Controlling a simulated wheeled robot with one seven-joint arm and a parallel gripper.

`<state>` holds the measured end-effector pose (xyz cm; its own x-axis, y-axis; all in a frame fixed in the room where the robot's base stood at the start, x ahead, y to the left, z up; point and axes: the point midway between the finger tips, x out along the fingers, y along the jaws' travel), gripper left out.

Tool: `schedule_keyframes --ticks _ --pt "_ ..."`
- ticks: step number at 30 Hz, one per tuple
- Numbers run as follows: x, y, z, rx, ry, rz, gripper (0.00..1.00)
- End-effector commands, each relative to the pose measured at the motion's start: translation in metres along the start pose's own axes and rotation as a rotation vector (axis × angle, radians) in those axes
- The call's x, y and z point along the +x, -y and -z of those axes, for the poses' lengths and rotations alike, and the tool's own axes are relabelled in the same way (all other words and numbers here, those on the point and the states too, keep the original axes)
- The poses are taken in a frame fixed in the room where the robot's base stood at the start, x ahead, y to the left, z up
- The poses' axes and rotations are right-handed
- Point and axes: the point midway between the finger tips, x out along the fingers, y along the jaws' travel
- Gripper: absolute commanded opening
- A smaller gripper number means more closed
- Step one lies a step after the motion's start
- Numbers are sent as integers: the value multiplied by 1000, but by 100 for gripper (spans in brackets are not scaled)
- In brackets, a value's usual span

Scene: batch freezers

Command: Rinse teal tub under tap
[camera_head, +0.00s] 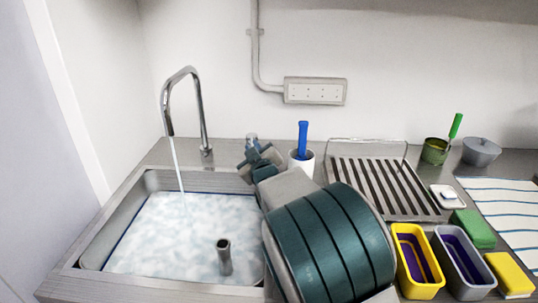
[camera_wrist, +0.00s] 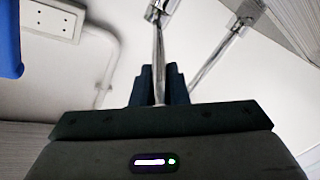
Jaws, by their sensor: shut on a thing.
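My gripper (camera_head: 256,158) is at the right rear of the sink (camera_head: 112,238), right of the tap (camera_head: 184,95). Its dark fingers (camera_wrist: 160,86) show close together in the wrist view, with only a narrow gap. I cannot pick out a teal tub in either view; my arm covers part of the counter and sink. The tap runs, and a thin stream (camera_head: 178,165) falls into the foamy water at the left of the sink.
A standpipe (camera_head: 224,257) rises from the foam. A blue-handled brush (camera_head: 303,140) stands in a white holder behind my arm. A drying rack (camera_head: 380,186) is to the right. A yellow tub (camera_head: 404,268), a grey tub (camera_head: 444,262) and sponges (camera_head: 473,229) crowd the right counter.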

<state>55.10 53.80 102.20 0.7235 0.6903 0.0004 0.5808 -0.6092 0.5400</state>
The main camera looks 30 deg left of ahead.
Motion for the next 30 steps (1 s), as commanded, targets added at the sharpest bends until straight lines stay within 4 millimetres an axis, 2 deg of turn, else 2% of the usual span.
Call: schedule_keyframes --ticks 4,12,13,15,25,30 --pt "-1 7 3 -3 -11 23 0" --pt "-1 8 4 -3 -12 25 0" --pt "-1 8 4 -3 -12 25 22" --pt "-1 7 4 -3 -12 24 36" --pt "-3 5 4 -2 -13 21 36" --pt "-20 5 3 -1 -12 20 36"
